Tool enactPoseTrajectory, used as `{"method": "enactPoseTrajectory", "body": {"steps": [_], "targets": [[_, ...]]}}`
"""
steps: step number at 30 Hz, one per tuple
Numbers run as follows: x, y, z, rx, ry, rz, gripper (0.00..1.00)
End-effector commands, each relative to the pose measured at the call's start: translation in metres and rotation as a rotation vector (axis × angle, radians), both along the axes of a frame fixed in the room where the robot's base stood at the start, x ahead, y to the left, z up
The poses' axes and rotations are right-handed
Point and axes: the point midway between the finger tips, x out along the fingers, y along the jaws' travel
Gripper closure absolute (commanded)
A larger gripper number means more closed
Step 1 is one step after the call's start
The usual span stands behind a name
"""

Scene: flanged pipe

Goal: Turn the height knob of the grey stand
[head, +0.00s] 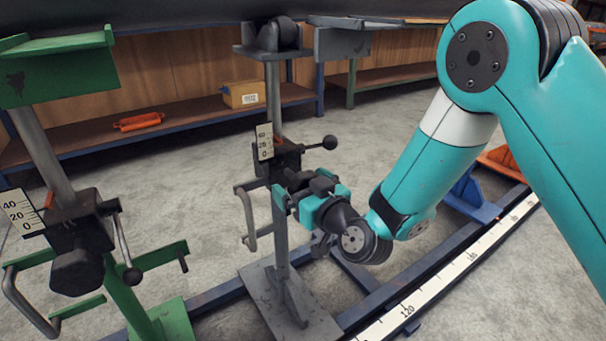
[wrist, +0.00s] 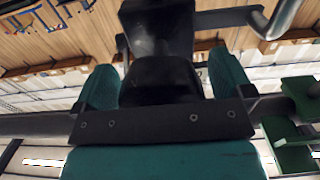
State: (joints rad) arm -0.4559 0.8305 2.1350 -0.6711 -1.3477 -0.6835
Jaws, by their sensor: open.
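The grey stand (head: 275,95) stands upright in the middle of the head view. Its dark clamp block carries a small white scale (head: 264,142) and a lever with a black ball (head: 329,142). My gripper (head: 301,187) is at the front of this block, with its jaws open. In the wrist view the dark height knob (wrist: 158,78) sits between my two teal fingers (wrist: 163,86), one on each side. Whether either finger touches it I cannot tell. In the head view the knob is mostly hidden by my gripper.
A green stand (head: 40,150) with its own dark knob (head: 77,272) and lever is at the left. A bent grey handle (head: 248,218) juts out left of the grey stand. A blue rail with a white ruler (head: 430,300) runs along the floor. A large dark pipe (head: 180,15) lies overhead.

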Motion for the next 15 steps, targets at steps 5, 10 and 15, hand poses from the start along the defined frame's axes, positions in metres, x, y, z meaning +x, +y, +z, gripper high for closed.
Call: {"method": "enactPoseTrajectory", "body": {"steps": [5, 10, 15], "targets": [[0.0009, 0.0007, -0.0008, 0.0, 0.0, 0.0, 0.02], [0.0009, 0.0007, -0.0008, 0.0, 0.0, 0.0, 0.09], [0.0009, 0.0005, -0.0006, 0.0, 0.0, 0.0, 0.48]]}}
